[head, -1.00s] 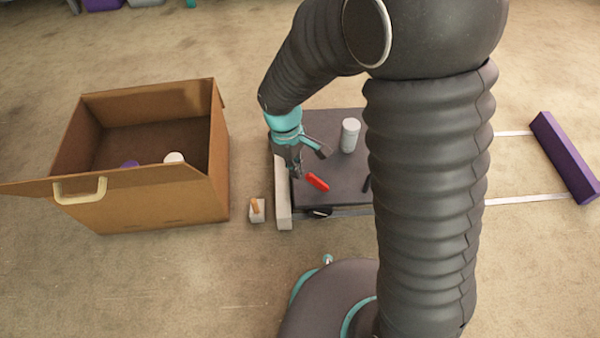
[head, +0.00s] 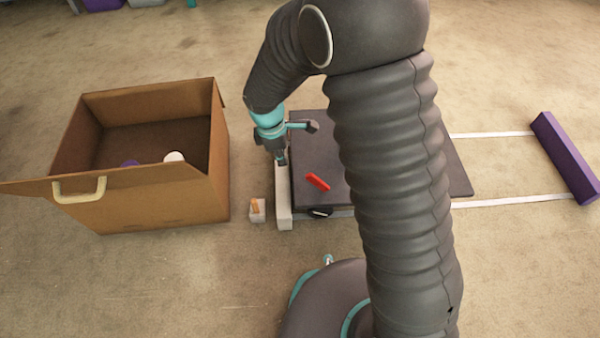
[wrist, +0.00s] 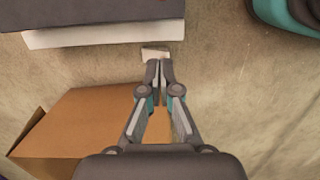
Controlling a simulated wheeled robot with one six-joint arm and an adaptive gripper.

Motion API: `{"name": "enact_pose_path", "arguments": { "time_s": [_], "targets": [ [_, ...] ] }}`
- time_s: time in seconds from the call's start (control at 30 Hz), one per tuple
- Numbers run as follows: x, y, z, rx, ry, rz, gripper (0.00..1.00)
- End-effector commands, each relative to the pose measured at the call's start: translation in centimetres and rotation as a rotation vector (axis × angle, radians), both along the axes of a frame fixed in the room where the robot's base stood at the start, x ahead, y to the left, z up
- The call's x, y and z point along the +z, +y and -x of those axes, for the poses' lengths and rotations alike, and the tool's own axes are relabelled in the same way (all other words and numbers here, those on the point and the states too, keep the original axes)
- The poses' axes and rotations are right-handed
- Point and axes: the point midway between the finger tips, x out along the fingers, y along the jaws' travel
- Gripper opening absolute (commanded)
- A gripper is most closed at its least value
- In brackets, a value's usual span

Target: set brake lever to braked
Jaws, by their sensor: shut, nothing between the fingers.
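A red lever-like piece (head: 317,182) lies slantwise on the dark flat cart (head: 345,197); I cannot tell for sure that it is the brake lever or which setting it shows. A small pale block with an orange peg (head: 255,205) stands on the floor left of the cart. My gripper (head: 283,160) is shut and empty, apart from the red piece, to its upper left, and appears over the pale bar (head: 284,205) at the cart's left edge. In the wrist view the closed fingertips (wrist: 160,68) point towards the small pale block (wrist: 155,53).
An open cardboard box (head: 150,205) stands on the left, with a white and a purple thing inside. Two pale rails (head: 520,201) run right from the cart to a purple block (head: 565,158). The floor between box and cart is narrow.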

Motion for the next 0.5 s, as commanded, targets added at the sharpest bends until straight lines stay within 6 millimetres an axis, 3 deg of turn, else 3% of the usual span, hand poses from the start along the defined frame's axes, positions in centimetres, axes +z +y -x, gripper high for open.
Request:
{"name": "enact_pose_path", "arguments": {
  "time_s": [0.27, 0.5],
  "targets": [
    [-1.9, -0.3, 0.0, -0.001, 0.002, 0.001, 0.00],
    [-6.3, -0.8, -0.1, -0.003, 0.003, 0.003, 0.00]
  ]
}}
